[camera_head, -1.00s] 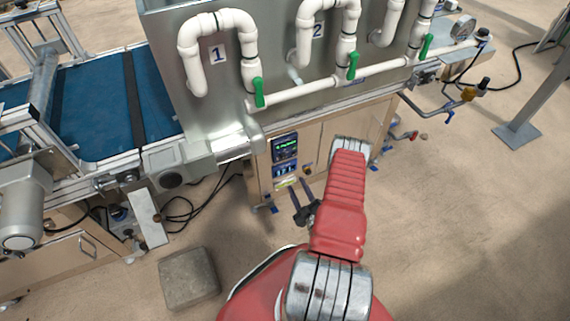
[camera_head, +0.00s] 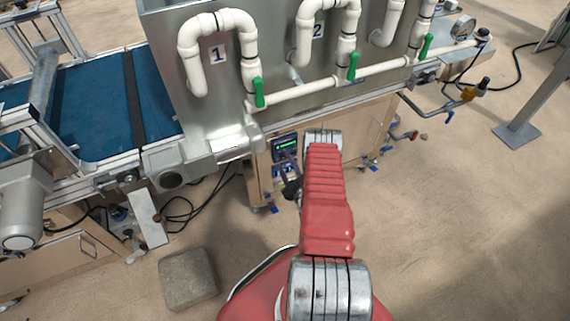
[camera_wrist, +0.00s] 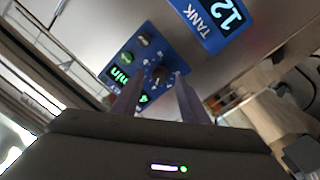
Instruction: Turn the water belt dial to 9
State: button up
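My gripper (camera_wrist: 158,82) is open, with a finger on each side of that knob; contact is not clear. In the head view, my gripper (camera_head: 286,176) is just in front of the panel (camera_head: 284,144) and partly covers its lower part.
A blue display marked TANK 12 (camera_wrist: 215,22) is beside the panel in the wrist view. White pipes (camera_head: 222,22) with green valve handles (camera_head: 259,92) run above. A blue belt (camera_head: 100,105) is at left. A grey block (camera_head: 188,280) lies on the floor.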

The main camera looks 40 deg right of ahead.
jog(key=shift+w+d, duration=0.2)
jog(key=shift+w, duration=0.4)
jog(key=shift+c, duration=0.5)
jog(key=shift+a, duration=0.1)
grip_shut()
